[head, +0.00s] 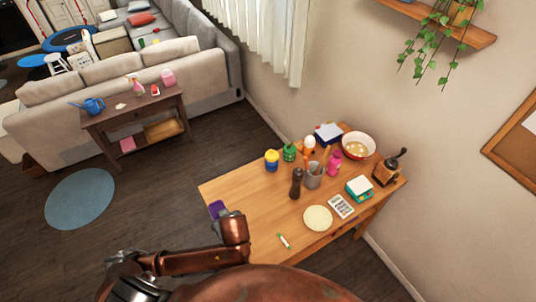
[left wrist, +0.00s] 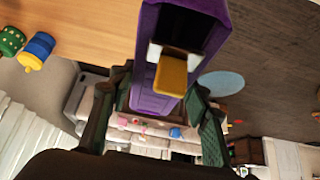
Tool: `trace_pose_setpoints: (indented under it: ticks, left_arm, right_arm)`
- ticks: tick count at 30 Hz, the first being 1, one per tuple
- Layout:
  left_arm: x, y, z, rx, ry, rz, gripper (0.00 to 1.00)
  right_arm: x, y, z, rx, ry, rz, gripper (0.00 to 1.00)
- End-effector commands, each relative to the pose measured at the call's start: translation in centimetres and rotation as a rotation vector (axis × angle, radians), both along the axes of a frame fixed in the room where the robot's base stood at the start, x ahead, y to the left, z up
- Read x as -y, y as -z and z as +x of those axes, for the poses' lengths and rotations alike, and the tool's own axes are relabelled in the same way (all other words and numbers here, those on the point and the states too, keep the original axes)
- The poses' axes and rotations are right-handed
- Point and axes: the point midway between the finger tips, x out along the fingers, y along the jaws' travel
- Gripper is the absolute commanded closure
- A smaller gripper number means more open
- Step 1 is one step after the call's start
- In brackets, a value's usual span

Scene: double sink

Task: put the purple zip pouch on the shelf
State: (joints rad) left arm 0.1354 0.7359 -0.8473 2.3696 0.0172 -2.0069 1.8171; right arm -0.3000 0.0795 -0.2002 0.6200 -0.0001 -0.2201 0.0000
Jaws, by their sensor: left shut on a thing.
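The purple zip pouch (head: 217,209) shows partly at the left end of the wooden table, beside my left arm. In the left wrist view the pouch (left wrist: 150,85) is large, with a dark panel and a yellow and white part on its face. My left gripper (left wrist: 165,102) is shut on it, one dark finger on each side. In the head view my left arm hides the fingers. A wooden wall shelf (head: 473,33) with a hanging plant is at the top right. My right gripper is in neither view.
The wooden table (head: 250,205) holds bottles, a pen cup (head: 314,175), a bowl (head: 358,145), a plate (head: 318,217), a scale (head: 359,188) and a grinder (head: 389,167). A dark side table (head: 135,116) with a lower shelf stands by the sofa. Floor between is clear.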

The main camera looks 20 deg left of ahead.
Motion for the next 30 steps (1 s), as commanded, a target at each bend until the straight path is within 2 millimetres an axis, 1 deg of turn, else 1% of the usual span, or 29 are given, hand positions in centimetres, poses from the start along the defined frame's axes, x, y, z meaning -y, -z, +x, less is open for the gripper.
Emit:
trace_pose_setpoints:
  ticks: [5, 8, 10, 14, 18, 24, 30]
  left_arm:
    - [0.1, 0.1, 0.1, 0.001, 0.004, 0.000, 0.95]
    - [0.4, 0.6, 0.7, 0.003, 0.026, -0.002, 0.95]
    - [0.8, 1.1, 1.5, 0.005, 0.059, -0.002, 0.95]
    - [2.0, 2.1, 3.7, 0.007, 0.158, -0.004, 0.95]
    - [3.5, 2.9, 6.2, 0.007, 0.293, -0.002, 0.95]
    - [5.9, 3.5, 9.4, 0.007, 0.498, -0.003, 0.95]
    - [8.1, 3.7, 11.8, 0.006, 0.694, -0.002, 0.95]
  right_arm:
    - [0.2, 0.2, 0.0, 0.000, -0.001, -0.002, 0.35]
    - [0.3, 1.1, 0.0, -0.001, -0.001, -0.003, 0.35]
    - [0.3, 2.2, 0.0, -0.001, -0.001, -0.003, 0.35]
    - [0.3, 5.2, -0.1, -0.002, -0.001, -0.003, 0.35]
    - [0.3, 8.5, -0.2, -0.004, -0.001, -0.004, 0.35]
    - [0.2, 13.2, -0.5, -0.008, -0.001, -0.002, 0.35]
    - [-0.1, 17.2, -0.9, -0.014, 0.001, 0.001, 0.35]
